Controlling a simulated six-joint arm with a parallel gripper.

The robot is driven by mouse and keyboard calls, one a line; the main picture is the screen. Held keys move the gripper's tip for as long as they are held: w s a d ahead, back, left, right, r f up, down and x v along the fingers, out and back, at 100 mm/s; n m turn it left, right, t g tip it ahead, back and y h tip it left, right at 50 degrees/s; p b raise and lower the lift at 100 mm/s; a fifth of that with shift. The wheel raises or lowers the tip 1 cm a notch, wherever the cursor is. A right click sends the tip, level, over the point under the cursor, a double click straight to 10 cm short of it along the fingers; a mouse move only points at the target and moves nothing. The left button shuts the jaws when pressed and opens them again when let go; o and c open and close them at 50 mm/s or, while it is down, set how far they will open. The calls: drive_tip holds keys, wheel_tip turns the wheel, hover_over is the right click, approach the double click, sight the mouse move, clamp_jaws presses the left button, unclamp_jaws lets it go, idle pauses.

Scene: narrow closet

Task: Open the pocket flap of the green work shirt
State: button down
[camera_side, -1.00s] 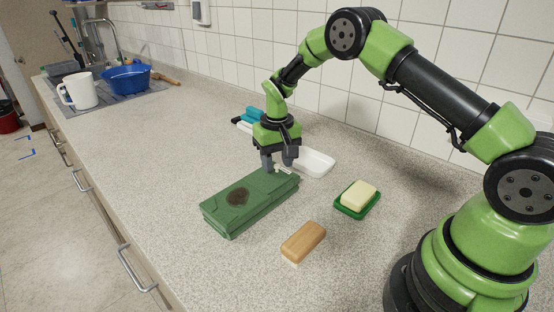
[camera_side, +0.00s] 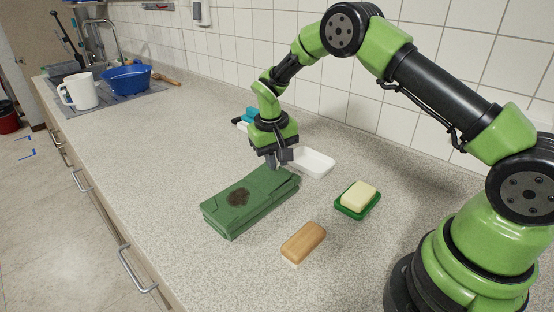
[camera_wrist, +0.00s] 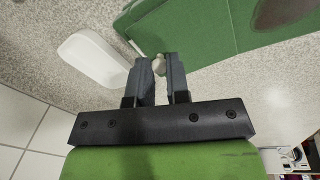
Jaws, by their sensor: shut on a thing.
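The green work shirt (camera_side: 262,208) lies folded on the counter, with a dark brown stain (camera_side: 239,197) on its top. Its edge also shows in the wrist view (camera_wrist: 200,28). My gripper (camera_side: 278,162) is at the far end of the shirt, just over its top layer. In the wrist view my gripper (camera_wrist: 160,70) has its fingers close together on a small pale piece (camera_wrist: 158,61) beside the green cloth. I cannot tell how this piece joins the pocket flap. The flap's outline is hard to make out in the side view.
A white dish (camera_side: 318,162) stands close behind my gripper. A yellow soap bar on a green dish (camera_side: 357,197) and a wooden block (camera_side: 303,242) lie to the right. A blue basin (camera_side: 127,79) and white mug (camera_side: 80,91) stand far left. The front left counter is clear.

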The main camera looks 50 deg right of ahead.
sight(265, 178)
drive_tip(key=a+r+h, duration=0.1)
drive_tip(key=h, duration=0.2)
drive_tip(key=shift+a+r+h, duration=0.3)
drive_tip(key=shift+a+r, duration=0.1)
drive_tip(key=h, duration=0.1)
drive_tip(key=a+r+h, duration=0.1)
drive_tip(key=shift+a+h, duration=0.3)
drive_tip(key=a+h, duration=0.1)
drive_tip(key=h, duration=0.1)
drive_tip(key=shift+a+r+h, duration=0.3)
drive_tip(key=shift+a+h, duration=0.85)
drive_tip(key=shift+h, duration=0.35)
drive_tip(key=shift+a+h, duration=0.7)
drive_tip(key=shift+h, duration=0.4)
drive_tip(key=shift+a, duration=0.1)
drive_tip(key=c, duration=1.1)
unclamp_jaws()
drive_tip(key=shift+r, duration=0.1)
drive_tip(key=shift+r, duration=0.1)
